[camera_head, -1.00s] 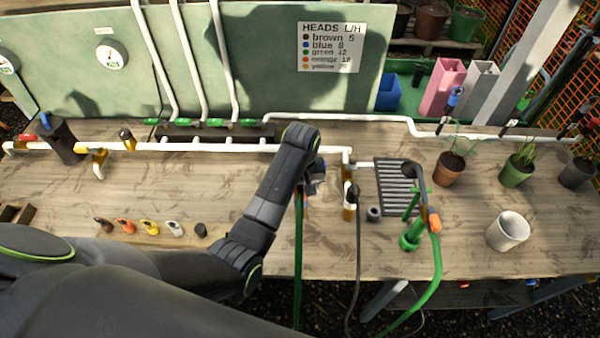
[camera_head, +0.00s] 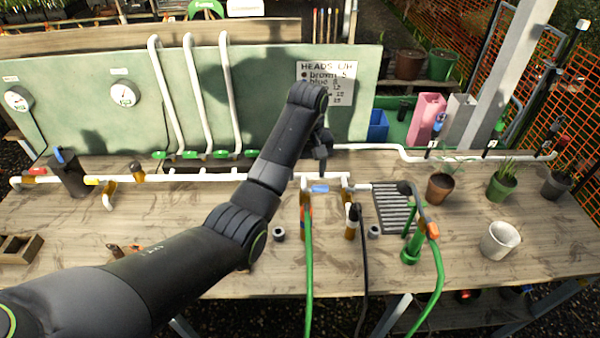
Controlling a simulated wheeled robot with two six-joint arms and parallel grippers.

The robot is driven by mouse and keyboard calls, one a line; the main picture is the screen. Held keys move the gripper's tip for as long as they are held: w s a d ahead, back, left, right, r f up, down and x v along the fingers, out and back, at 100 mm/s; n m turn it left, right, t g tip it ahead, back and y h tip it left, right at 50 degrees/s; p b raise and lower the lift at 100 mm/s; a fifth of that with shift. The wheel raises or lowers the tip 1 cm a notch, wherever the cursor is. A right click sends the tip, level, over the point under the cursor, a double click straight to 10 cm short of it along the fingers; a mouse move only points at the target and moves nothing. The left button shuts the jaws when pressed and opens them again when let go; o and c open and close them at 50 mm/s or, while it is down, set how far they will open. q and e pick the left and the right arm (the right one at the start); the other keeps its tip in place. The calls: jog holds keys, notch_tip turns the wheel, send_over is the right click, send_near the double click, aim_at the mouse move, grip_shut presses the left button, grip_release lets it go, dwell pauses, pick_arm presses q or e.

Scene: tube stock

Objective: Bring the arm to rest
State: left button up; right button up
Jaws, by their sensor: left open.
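My left arm comes in from the lower left and reaches over the middle of the wooden bench (camera_head: 180,240). Its forearm rises to a wrist in front of the green backboard (camera_head: 265,110). My left gripper (camera_head: 322,168) hangs below the wrist, small and dark, over the white pipe and above the blue valve handle (camera_head: 320,188). Nothing shows in its jaws, and it looks apart from the handle. My right gripper is not in view.
Green hose (camera_head: 308,260) and black hose (camera_head: 363,255) run off the bench front. A green hand pump (camera_head: 411,245) stands by a drain grate (camera_head: 392,212). A white pot (camera_head: 500,240) and plant pots stand right. The sign (camera_head: 340,70) is partly covered by my wrist.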

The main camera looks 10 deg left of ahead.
pick_arm(q)
jog(key=s+a+f+t, duration=0.2)
jog(key=s+a+f, duration=1)
jog(key=s+f, duration=0.3)
jog(key=s+a+r+m+t+y, duration=0.15)
jog(key=s+a, duration=0.25)
jog(key=s, duration=0.8)
jog(key=s+a+r+m+y, duration=0.15)
jog(key=s+a, duration=0.25)
jog(key=s, duration=0.9)
notch_tip(320, 180, down, 32)
jog(key=a+g+h+b, duration=0.1)
jog(key=a+h+b, duration=0.1)
jog(key=b, duration=0.6)
jog(key=s+f+b, duration=0.3)
jog(key=s+f, duration=0.4)
jog(key=f, duration=0.4)
jog(key=s+d+f+g+b, duration=0.1)
jog(key=s+f+b, duration=0.2)
jog(key=s+f, duration=0.4)
notch_tip(320, 180, down, 5)
jog(key=shift+s+d+f+m, duration=0.15)
jog(key=shift+s+d+m, duration=0.15)
jog(key=shift+s, duration=0.05)
